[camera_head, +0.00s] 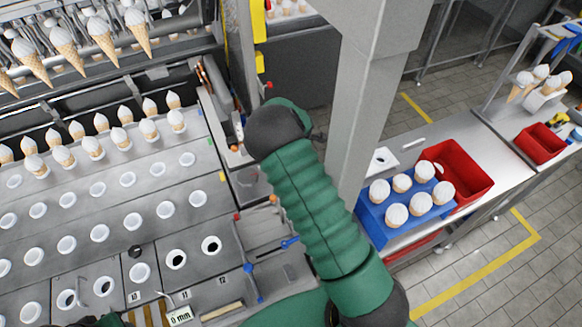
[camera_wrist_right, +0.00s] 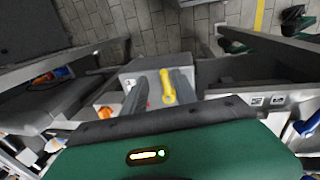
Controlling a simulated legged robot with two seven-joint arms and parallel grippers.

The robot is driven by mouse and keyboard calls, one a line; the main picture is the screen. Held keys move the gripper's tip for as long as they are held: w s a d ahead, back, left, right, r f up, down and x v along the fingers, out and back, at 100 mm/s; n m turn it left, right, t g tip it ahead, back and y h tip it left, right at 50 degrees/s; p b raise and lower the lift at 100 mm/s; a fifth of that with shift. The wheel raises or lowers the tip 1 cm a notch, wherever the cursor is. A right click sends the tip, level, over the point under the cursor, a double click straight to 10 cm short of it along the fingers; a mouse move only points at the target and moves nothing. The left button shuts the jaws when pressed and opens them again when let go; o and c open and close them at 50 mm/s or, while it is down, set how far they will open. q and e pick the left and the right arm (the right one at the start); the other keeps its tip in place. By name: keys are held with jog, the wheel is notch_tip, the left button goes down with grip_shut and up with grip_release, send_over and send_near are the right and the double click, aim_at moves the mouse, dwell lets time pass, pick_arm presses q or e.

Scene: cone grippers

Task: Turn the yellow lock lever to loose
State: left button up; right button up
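The yellow lock lever (camera_wrist_right: 167,88) shows in the right wrist view against a grey block (camera_wrist_right: 150,68), with its rounded end toward the camera. My right gripper (camera_wrist_right: 160,84) is open, with one dark finger on each side of the lever. A gap shows on the left; the right finger is very close, and I cannot tell if it touches. In the head view my right arm reaches up to the machine's right side, and its dark wrist (camera_head: 278,130) hides the fingers and the lever. My left gripper is not seen; only a dark green bit shows at the bottom left edge.
An orange knob (camera_wrist_right: 104,112) is left of the fingers. The cone machine's panel (camera_head: 120,205) with several holes fills the left. A grey post (camera_head: 365,100) stands beside my right arm. A blue cone holder (camera_head: 412,212) and red bin (camera_head: 462,172) are on the right.

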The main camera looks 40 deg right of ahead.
jog(key=shift+s+a+f, duration=0.15)
jog(key=shift+a+f, duration=0.05)
jog(key=shift+f, duration=0.15)
jog(key=shift+a, duration=0.35)
jog(key=shift+a+r, duration=0.1)
jog(key=shift+a, duration=0.35)
jog(key=shift+c, duration=0.4)
jog(key=shift+d, duration=0.25)
jog(key=c, duration=0.5)
jog(key=shift+d, duration=0.3)
grip_shut()
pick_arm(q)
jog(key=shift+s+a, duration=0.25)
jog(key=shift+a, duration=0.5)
pick_arm(e)
jog(key=shift+a, duration=0.1)
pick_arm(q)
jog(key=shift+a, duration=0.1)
